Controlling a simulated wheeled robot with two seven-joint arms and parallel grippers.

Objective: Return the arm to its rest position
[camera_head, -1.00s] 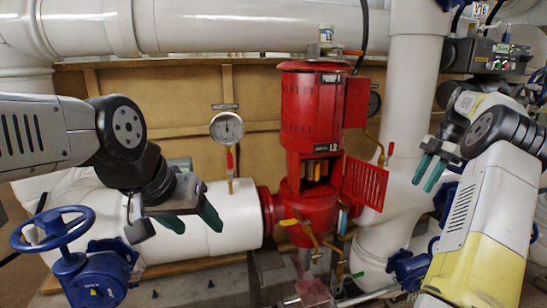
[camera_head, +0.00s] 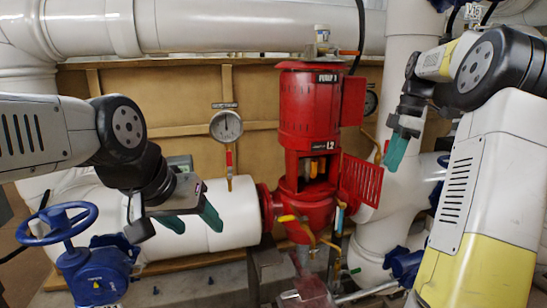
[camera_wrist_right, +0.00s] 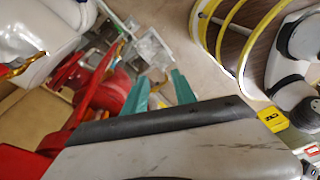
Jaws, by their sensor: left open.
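My left gripper (camera_head: 192,221) is in the head view in front of the white horizontal pipe (camera_head: 222,200). Its two teal fingers are apart, with nothing between them. My right gripper (camera_head: 396,156) hangs fingers-down to the right of the red pump (camera_head: 311,125), in front of the white vertical pipe (camera_head: 399,70). In the right wrist view its teal fingers (camera_wrist_right: 160,92) are apart and empty. The right forearm and elbow fill the right side of the head view.
A blue handwheel valve (camera_head: 60,225) stands below my left arm. A round gauge (camera_head: 226,126) is between the left arm and the pump. The pump's red perforated guard (camera_head: 361,181) sticks out near my right gripper. A yellow-railed structure (camera_wrist_right: 228,35) shows in the right wrist view.

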